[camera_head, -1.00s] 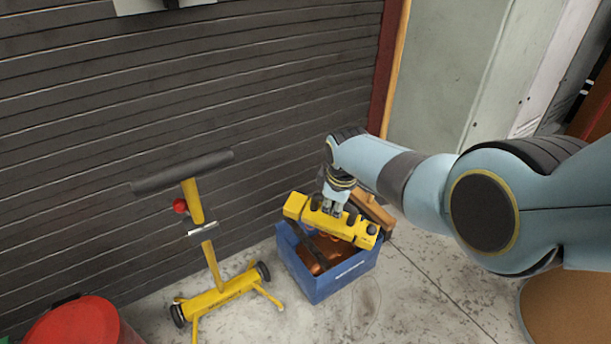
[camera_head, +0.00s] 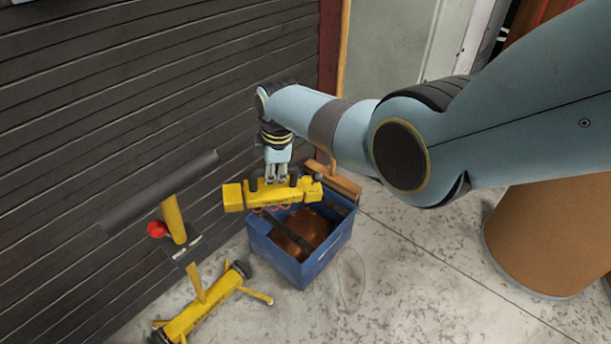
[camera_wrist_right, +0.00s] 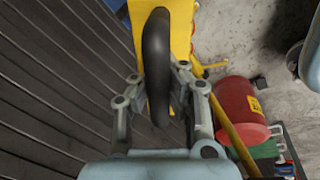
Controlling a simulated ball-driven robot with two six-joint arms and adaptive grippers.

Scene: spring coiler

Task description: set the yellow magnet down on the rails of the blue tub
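The yellow magnet (camera_head: 240,197) is a long bar with dark knobs and a black handle. My right gripper (camera_head: 276,180) is above it in the head view. In the right wrist view the fingers (camera_wrist_right: 158,78) are shut around the black handle (camera_wrist_right: 157,50), with the yellow body (camera_wrist_right: 180,25) behind it. The magnet hangs over the back left part of the blue tub (camera_head: 318,263), apart from its rim as far as I can tell. Dark rails (camera_head: 290,234) cross the open tub, with copper-coloured contents below. The magnet hides part of the tub's back edge. My left gripper is out of view.
A yellow wheeled stand (camera_head: 200,310) with a dark top bar is left of the tub. A broom (camera_head: 335,180) stands behind it, near the slatted wall (camera_head: 120,90). A brown drum (camera_head: 540,240) is at right. A red bin (camera_wrist_right: 245,110) shows in the wrist view. Floor right of the tub is clear.

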